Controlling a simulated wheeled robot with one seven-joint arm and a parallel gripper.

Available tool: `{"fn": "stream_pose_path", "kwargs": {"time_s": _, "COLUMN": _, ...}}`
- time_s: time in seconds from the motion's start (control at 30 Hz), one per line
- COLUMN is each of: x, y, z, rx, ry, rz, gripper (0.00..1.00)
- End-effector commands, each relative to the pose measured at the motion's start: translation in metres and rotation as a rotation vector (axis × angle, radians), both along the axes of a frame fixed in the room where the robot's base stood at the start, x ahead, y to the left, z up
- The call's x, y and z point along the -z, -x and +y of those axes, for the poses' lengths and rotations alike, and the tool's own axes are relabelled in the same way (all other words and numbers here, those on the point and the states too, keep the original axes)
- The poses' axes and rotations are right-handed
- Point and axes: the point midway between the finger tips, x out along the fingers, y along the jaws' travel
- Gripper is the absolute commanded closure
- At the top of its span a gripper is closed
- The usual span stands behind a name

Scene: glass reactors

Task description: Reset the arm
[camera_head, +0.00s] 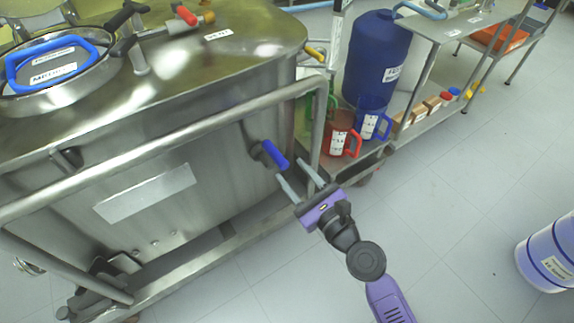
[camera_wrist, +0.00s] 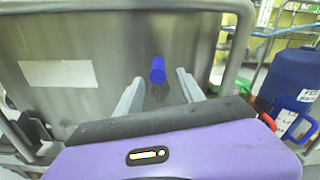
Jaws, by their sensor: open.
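My gripper (camera_head: 298,177) is open, with its two grey fingers spread. It is in front of the steel reactor tank (camera_head: 225,145), pointing at the blue-handled valve (camera_head: 275,154) on the tank's side. In the wrist view the blue handle (camera_wrist: 158,70) shows just above and between the gripper's fingertips (camera_wrist: 160,80). I see nothing held between the fingers. I cannot tell the exact gap between the fingers and the handle. My purple arm reaches in from the lower right of the head view.
A steel rail (camera_head: 160,146) runs along the tank's front. To the right, a red jug (camera_head: 337,141) and a blue jug (camera_head: 370,122) stand on a low shelf near a large blue drum (camera_head: 376,55). A white-blue container (camera_head: 552,254) stands at the far right. The floor between is clear.

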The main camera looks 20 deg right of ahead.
Motion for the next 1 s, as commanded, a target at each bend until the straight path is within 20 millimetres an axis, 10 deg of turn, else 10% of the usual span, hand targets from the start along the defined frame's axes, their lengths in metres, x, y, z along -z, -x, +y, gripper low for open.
{"fn": "stream_pose_path", "kwargs": {"time_s": 0.67, "x": 0.003, "y": 0.008, "z": -0.002, "rx": 0.004, "ry": 0.025, "rz": 0.002, "gripper": 0.54}}
{"fn": "stream_pose_path", "kwargs": {"time_s": 1.0, "x": 0.043, "y": 0.115, "z": -0.022, "rx": 0.038, "ry": 0.766, "rz": 0.039, "gripper": 0.54}}
